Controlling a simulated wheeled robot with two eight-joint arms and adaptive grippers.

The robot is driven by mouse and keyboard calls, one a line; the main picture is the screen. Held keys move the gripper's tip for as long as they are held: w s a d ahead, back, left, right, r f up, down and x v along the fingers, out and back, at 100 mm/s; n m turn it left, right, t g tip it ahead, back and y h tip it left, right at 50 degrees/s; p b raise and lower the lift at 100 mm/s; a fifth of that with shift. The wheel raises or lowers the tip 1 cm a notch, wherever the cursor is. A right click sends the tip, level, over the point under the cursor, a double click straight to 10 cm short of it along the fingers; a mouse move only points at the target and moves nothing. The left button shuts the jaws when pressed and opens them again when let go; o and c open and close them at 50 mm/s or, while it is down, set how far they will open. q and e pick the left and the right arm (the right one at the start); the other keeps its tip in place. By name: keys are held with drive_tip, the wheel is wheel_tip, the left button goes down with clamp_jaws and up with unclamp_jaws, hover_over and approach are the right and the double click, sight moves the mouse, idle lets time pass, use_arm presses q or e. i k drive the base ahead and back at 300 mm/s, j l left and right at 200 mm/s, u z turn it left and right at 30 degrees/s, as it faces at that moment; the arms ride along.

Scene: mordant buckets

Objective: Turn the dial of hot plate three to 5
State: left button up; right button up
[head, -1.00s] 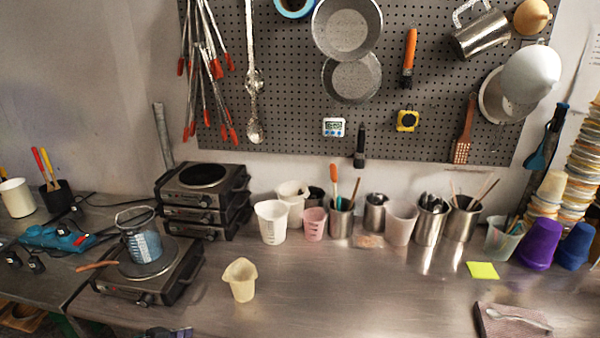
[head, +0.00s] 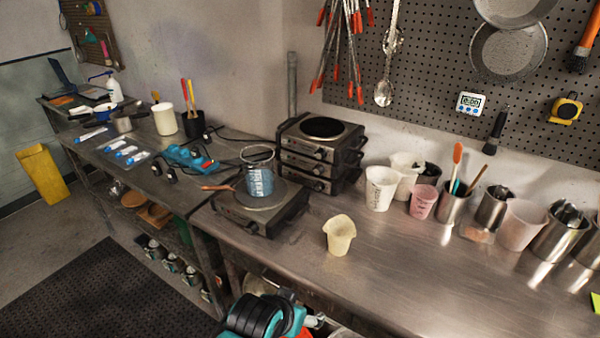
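A stack of several dark hot plates (head: 318,152) stands against the wall in the head view, each with a dial on its front side; the top one has a bare black disc. Another hot plate (head: 258,208) sits in front of the stack near the bench edge, with a blue-filled beaker (head: 260,172) on its disc and a small dial on its front. No numbers or dial settings are readable, so I cannot tell which is hot plate three. Neither gripper's fingers are in view. A teal and black part, perhaps of my arm, shows at the bottom edge.
A cream beaker (head: 339,235) stands alone on the steel bench (head: 400,285), right of the front hot plate. White and pink cups and metal tins line the wall. A left bench holds a blue tool (head: 190,158), a white cup (head: 164,119) and cables. Bench front is mostly clear.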

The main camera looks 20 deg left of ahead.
sight(252, 228)
drive_tip(key=u, duration=1.25)
